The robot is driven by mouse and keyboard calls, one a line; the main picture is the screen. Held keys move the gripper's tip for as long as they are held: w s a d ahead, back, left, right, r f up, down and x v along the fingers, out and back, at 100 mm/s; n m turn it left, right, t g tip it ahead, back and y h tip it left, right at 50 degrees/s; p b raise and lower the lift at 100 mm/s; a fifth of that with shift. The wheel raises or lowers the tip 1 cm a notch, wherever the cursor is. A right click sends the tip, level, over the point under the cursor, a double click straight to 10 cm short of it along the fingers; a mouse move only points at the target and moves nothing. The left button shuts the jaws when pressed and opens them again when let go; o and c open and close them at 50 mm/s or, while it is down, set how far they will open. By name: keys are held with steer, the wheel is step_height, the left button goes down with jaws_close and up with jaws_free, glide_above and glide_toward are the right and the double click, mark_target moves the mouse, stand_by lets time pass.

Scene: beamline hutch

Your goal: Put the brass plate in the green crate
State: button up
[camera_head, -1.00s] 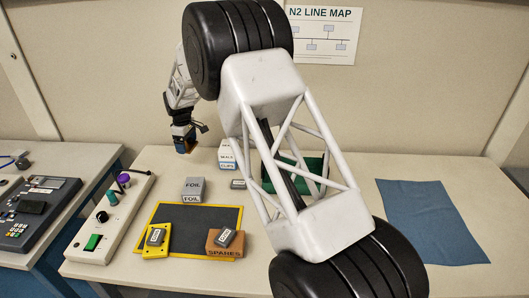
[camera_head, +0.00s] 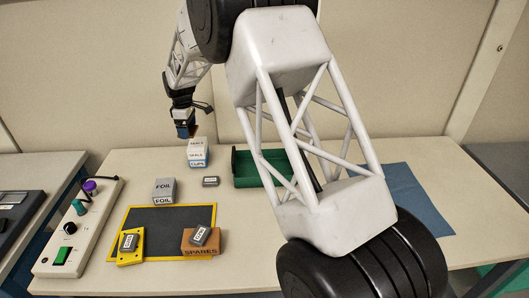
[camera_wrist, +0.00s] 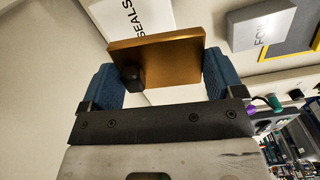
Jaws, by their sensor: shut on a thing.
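The brass plate (camera_wrist: 158,58) is a flat golden-brown slab with a dark knob on its face. My gripper (camera_wrist: 162,78) is shut on it, with a blue finger at each end of the plate in the wrist view. In the head view my gripper (camera_head: 186,130) hangs in the air just above and left of a white box stack, and only a small brown part of the plate shows. The green crate (camera_head: 244,170) stands on the table to the right of that stack. My arm hides the crate's right part, and the inside that shows looks empty.
The white SEALS and CLIPS stack (camera_head: 198,156) stands between my gripper and the crate. A grey FOIL box (camera_head: 163,193), a small grey block (camera_head: 211,181) and a yellow-edged dark mat (camera_head: 165,219) lie nearer. A blue cloth (camera_head: 418,200) lies at right.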

steer(key=s+d+n, duration=0.1)
steer(key=s+d, duration=0.2)
steer(key=d, duration=1.1)
steer(key=s+d, duration=0.4)
steer(key=d, duration=1.1)
steer(key=shift+w+a+f, duration=0.1)
steer(key=shift+f, duration=1.25)
steer(key=shift+w+f, duration=0.1)
steer(key=shift+f, duration=1.2)
steer(key=shift+f, duration=3.15)
steer(key=shift+f, duration=1.85)
steer(key=shift+f, duration=0.15)
